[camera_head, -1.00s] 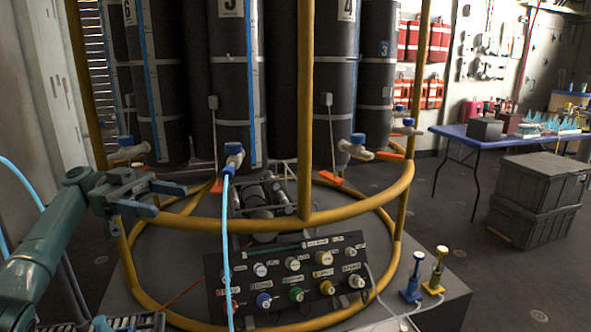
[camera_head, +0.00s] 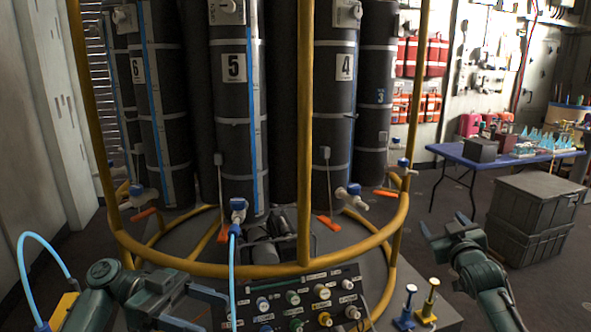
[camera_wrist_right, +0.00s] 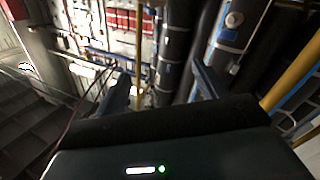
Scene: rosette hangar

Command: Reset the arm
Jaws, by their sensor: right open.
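My right gripper (camera_head: 443,222) stands at the right of the head view, fingers pointing up and apart, with nothing between them. In the right wrist view its two dark fingers (camera_wrist_right: 162,88) are spread, with only the distant rack and wall behind. My left gripper (camera_head: 197,305) is low at the left, in front of the yellow ring frame. Its fingers look apart and empty, though the bottom edge of the view cuts it close. No object is held by either gripper.
Tall black cylinders (camera_head: 233,110) stand inside a yellow tubular frame (camera_head: 305,130). A control panel (camera_head: 290,300) with several knobs sits below. A blue hose (camera_head: 232,270) hangs in front. Grey crates (camera_head: 535,205) and a blue table (camera_head: 460,158) are at right.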

